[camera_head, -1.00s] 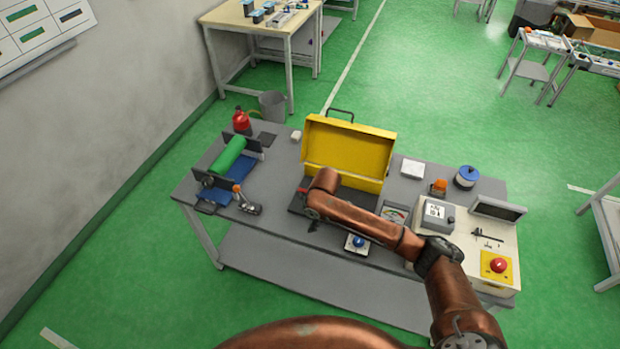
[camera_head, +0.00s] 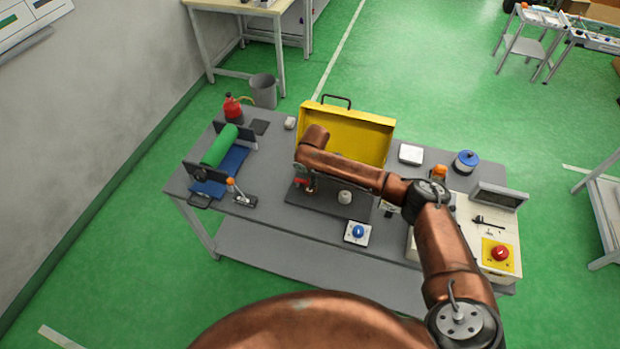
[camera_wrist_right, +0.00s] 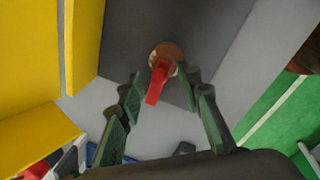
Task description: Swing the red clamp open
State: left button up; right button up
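The red clamp shows in the right wrist view as a short red lever (camera_wrist_right: 157,82) on a round brownish base (camera_wrist_right: 167,52), on a dark grey plate. In the head view a bit of red (camera_head: 301,182) shows beneath my right wrist, at the left part of the dark plate (camera_head: 358,210) in front of the yellow case. My right gripper (camera_wrist_right: 163,84) is open, with one green-black finger on each side of the red lever. I cannot tell whether a finger touches it. In the head view my forearm partly hides this spot. My left gripper is not in view.
The open yellow case (camera_head: 350,135) stands right behind the plate. A pale knob (camera_head: 345,197) stands on the plate, and a blue button (camera_head: 358,232) sits in front. A green roller (camera_head: 220,146) is at left, a red emergency button (camera_head: 500,253) at right.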

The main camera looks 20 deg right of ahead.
jog(key=shift+f, duration=0.15)
jog(key=c, duration=0.6)
grip_shut()
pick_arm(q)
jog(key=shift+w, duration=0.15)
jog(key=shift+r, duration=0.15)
